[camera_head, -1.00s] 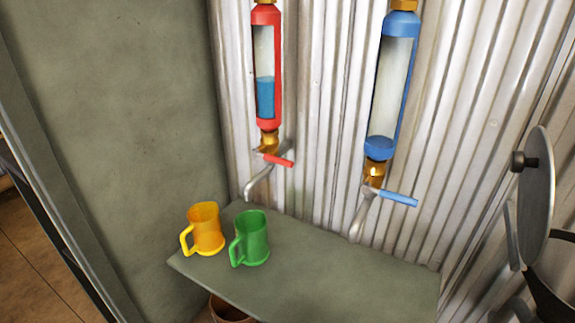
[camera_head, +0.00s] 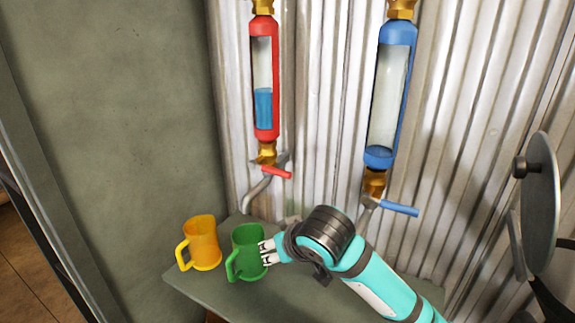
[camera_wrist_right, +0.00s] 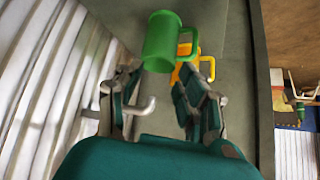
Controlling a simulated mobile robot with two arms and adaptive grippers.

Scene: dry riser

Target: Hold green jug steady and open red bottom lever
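The green jug (camera_head: 248,250) stands upright on the shelf, handle to the left. The red bottom lever (camera_head: 276,173) sits on the tap under the red tube (camera_head: 264,80), with its spout (camera_head: 256,192) curving down above the jugs. My right gripper (camera_head: 268,251) is at the green jug's right side; contact is unclear. In the right wrist view its fingers (camera_wrist_right: 160,85) are spread apart, and the green jug (camera_wrist_right: 160,42) is just beyond the fingertips. My left gripper is not in view.
A yellow jug (camera_head: 202,243) stands left of the green one. A blue tube (camera_head: 391,90) with a blue lever (camera_head: 398,208) hangs to the right on the corrugated wall. The shelf (camera_head: 190,283) has a bare front edge. A round grey disc (camera_head: 539,205) is at far right.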

